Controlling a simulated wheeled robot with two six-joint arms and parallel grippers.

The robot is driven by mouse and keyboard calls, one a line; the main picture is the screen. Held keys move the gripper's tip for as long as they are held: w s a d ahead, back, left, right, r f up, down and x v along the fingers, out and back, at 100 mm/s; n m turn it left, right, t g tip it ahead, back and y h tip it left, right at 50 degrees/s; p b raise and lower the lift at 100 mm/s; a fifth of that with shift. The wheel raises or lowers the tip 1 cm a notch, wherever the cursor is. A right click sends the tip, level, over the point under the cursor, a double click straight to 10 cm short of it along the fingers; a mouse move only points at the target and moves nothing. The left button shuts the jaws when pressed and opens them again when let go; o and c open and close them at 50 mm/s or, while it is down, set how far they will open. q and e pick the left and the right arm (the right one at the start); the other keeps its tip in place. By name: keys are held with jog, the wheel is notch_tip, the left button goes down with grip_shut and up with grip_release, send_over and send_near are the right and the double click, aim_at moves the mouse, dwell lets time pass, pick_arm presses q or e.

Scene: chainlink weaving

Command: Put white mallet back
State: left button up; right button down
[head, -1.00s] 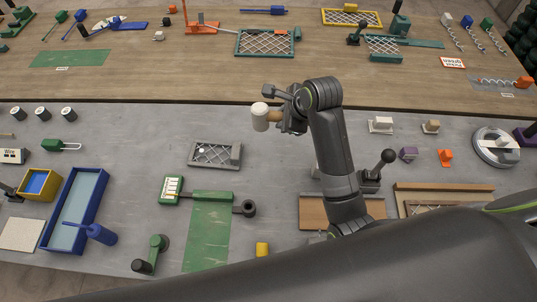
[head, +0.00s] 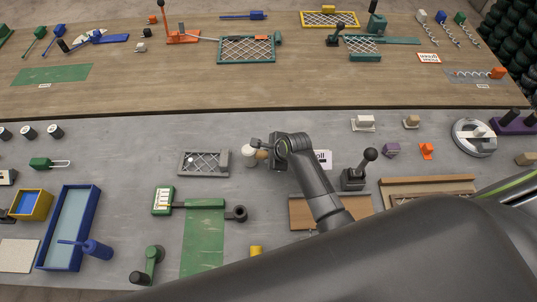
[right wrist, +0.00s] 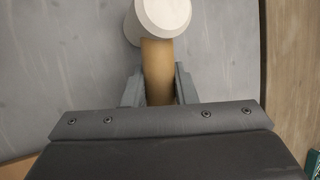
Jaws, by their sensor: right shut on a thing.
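The white mallet has a white cylindrical head (head: 249,156) and a tan wooden handle (head: 262,155). My right gripper (head: 271,154) is shut on the handle, and the head sticks out to the left. In the right wrist view, the two fingers (right wrist: 158,88) clasp the handle (right wrist: 157,62) from both sides, and the white head (right wrist: 162,18) shows at the top edge. The head is just right of a small grey tray with mesh (head: 223,163). I cannot tell whether the mallet touches the grey table. My left gripper is not in view.
A partly hidden white card with lettering (head: 324,158) lies right of my gripper. A black lever (head: 354,179) stands farther right. A green mat (head: 203,240) and blue tray (head: 48,225) are nearer left. Grey table (head: 250,125) behind the mallet is clear.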

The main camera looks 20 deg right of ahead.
jog(key=shift+f, duration=0.4)
jog(key=c, duration=1.2)
grip_release()
jog(key=shift+o, duration=0.2)
jog(key=shift+f, duration=0.2)
jog(key=shift+s+d+r, duration=0.2)
jog(key=shift+s+r, duration=0.1)
jog(key=shift+r, duration=0.25)
jog(key=b+v, duration=0.3)
jog(key=v, duration=1.3)
jog(key=shift+r, duration=0.15)
jog(key=shift+a, duration=0.1)
